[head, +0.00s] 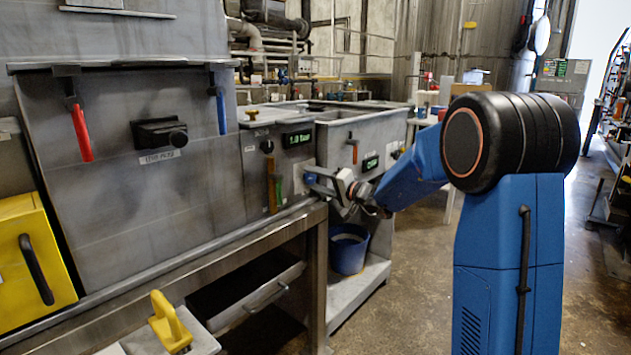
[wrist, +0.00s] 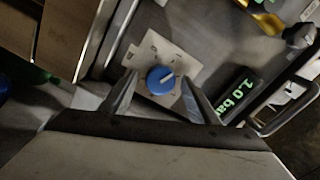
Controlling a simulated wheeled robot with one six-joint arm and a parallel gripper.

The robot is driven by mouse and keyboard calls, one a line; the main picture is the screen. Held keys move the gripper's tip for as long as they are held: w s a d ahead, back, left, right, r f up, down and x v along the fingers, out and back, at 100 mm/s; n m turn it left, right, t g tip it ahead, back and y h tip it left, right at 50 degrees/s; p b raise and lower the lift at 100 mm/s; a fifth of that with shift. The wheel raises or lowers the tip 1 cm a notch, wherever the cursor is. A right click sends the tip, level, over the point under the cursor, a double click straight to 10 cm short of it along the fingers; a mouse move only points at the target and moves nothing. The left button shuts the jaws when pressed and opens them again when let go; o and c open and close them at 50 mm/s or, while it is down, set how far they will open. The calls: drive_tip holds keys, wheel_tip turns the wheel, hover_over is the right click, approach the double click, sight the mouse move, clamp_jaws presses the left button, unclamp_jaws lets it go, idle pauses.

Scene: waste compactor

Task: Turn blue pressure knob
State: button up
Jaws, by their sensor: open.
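The blue pressure knob (wrist: 161,80) is a round dial with a pale pointer mark on a light plate with markings, fixed to the grey panel. In the head view the knob (head: 310,178) shows small, low on the compactor front. My gripper (wrist: 158,100) is open, with one finger on each side of the knob in the wrist view. I cannot tell whether the fingers touch it. In the head view my gripper (head: 315,181) is at the knob and partly covers it.
Another green display (head: 297,138) sits higher on the panel. Red (head: 81,134) and blue (head: 221,110) handles hang on the left panel, beside a black latch (head: 160,133). A blue bucket (head: 348,250) stands below my gripper. A metal ledge (head: 230,243) runs along the front.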

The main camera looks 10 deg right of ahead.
drive_tip(key=shift+w+a, duration=0.1)
drive_tip(key=c, duration=1)
